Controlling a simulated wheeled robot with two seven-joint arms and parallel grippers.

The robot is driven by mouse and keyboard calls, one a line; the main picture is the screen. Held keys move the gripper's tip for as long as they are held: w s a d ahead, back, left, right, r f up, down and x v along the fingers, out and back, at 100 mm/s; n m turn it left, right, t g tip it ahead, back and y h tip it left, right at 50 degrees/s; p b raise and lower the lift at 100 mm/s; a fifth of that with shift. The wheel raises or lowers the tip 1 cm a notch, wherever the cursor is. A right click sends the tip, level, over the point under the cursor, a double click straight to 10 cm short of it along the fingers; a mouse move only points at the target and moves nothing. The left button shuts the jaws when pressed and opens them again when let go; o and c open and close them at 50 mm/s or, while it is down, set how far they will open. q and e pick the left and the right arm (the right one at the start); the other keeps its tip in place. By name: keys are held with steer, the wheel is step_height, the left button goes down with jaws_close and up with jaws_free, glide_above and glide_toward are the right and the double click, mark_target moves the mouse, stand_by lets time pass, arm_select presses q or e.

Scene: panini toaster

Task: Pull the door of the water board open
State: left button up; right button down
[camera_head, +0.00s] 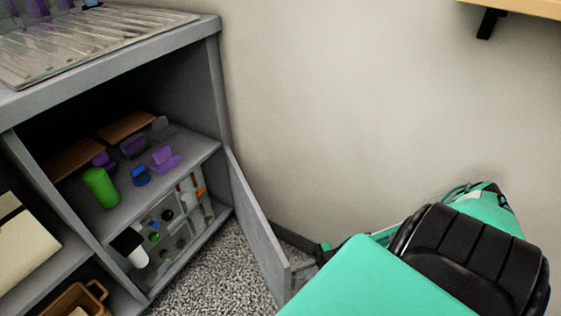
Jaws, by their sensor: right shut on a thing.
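The grey water board door (257,228) is at the lower right compartment of the cabinet. It is swung open and stands out from the cabinet front, hinged at the compartment's right side. My right gripper (308,265) is at the door's free edge, shut on the door; my own teal and black arm hides most of the gripper and the door's lower end. The exact grip on the door is too small to make out. My left gripper is not in view.
The grey cabinet (222,95) holds a green can (100,187) and small purple and blue things on its shelf. The opened compartment has a panel (165,233) with several round parts. The beige wall (330,120) is close on the right. Speckled floor (215,275) is bare beside the door.

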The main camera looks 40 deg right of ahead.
steer(key=shift+w+d+r, duration=0.1)
steer(key=shift+w+d, duration=0.1)
steer(key=shift+d, duration=0.55)
steer(key=shift+w+d, duration=0.2)
steer(key=shift+d, duration=0.55)
steer(key=c, duration=1.4)
jaws_free()
steer(key=shift+w, duration=0.1)
steer(key=shift+c, duration=0.2)
steer(key=shift+a, duration=0.1)
steer(key=shift+s+a, duration=0.15)
steer(key=shift+s, duration=0.1)
